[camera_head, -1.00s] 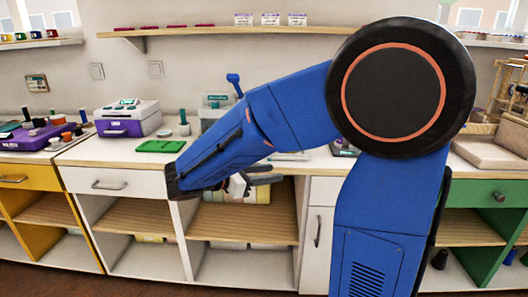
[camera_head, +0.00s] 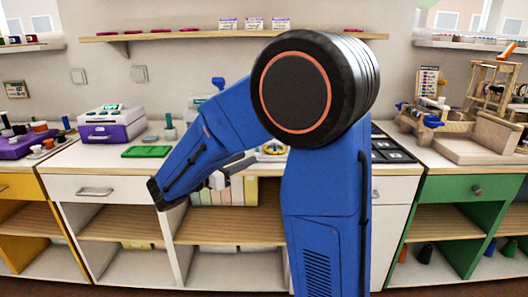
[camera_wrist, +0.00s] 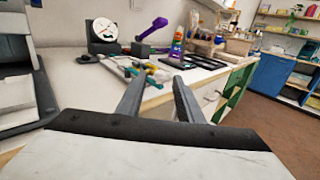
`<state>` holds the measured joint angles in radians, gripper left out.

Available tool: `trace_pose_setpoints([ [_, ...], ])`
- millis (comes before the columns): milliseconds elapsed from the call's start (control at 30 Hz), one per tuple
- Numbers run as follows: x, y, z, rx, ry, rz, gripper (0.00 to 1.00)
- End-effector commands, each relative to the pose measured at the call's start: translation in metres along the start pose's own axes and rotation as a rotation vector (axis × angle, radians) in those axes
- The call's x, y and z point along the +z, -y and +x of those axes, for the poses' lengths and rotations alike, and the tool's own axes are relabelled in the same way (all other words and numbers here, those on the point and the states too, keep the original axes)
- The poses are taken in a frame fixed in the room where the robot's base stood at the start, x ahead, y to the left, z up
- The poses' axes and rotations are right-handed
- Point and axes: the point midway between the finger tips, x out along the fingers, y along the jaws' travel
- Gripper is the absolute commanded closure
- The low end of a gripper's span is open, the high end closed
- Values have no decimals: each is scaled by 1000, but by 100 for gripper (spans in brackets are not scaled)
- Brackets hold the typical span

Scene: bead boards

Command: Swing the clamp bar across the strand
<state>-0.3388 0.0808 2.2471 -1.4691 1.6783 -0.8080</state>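My gripper (camera_head: 230,172) is in front of the white counter's front edge in the head view. In the wrist view its two grey fingers (camera_wrist: 158,80) stand apart with nothing between them. Beyond the fingers, a low board with thin teal and pale pieces (camera_wrist: 128,68) lies on the counter. A purple lever-like piece (camera_wrist: 151,28) rises from a dark block (camera_wrist: 141,48) behind it. I cannot tell for sure which piece is the clamp bar, and I cannot make out the strand. My arm hides part of the counter in the head view.
A white dial (camera_wrist: 104,30) stands at the back left of the wrist view. A black tray (camera_wrist: 196,68) lies to the right. A purple-and-white box (camera_head: 112,124) and a green mat (camera_head: 147,151) are on the counter. A wooden stand (camera_head: 492,88) is at the right.

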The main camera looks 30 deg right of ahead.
Motion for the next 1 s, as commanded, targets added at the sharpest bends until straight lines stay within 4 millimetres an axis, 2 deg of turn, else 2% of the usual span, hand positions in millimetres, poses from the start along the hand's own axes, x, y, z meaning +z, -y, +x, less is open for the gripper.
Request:
trace_pose_setpoints([
  [300,0,1,47,-4,0,0,67],
  [600,0,1,84,-2,0,0,67],
  [800,0,0,97,0,0,0,67],
  [1000,0,0,100,0,0,0,67],
])
